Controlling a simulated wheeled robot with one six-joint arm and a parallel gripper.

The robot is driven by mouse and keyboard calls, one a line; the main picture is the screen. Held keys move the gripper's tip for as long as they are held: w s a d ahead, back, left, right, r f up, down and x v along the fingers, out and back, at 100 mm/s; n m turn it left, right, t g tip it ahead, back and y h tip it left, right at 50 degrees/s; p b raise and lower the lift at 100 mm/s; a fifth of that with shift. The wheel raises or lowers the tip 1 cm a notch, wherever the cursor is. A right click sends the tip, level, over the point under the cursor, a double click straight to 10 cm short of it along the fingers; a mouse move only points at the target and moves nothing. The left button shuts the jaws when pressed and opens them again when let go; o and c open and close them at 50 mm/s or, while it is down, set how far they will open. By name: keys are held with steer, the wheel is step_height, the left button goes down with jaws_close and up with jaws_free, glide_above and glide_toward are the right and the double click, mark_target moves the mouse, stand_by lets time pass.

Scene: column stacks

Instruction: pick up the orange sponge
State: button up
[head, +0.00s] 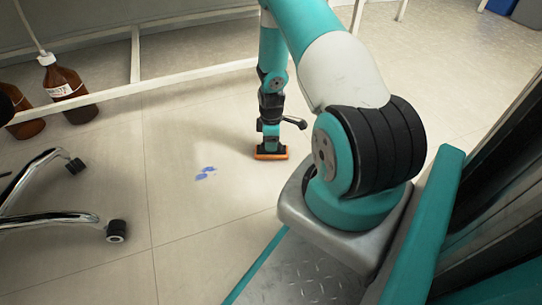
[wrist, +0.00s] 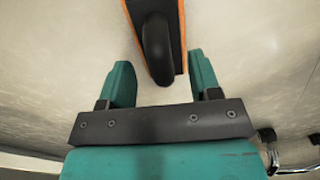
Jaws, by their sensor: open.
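The orange sponge (head: 270,156) lies on the floor under my gripper in the head view. In the wrist view the sponge (wrist: 182,30) shows as an orange-edged dark block with a rounded black grip on top, running off the top edge. My gripper (wrist: 159,62) is open, with one teal finger on each side of the sponge's near end. The right finger is close to the sponge's edge, and a wider gap shows at the left finger. I cannot tell whether either finger touches it. In the head view my gripper (head: 270,143) hides part of the sponge's top.
Blue spots (head: 205,173) mark the floor left of the sponge. A chair base with casters (head: 116,231) stands at the left. Brown bottles (head: 66,88) stand behind a white frame rail (head: 170,85). The floor around the sponge is otherwise clear.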

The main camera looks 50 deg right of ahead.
steer(key=shift+f, duration=0.85)
steer(key=shift+r, duration=0.1)
jaws_close()
step_height(320, 180, up, 20)
steer(key=p, duration=1.2)
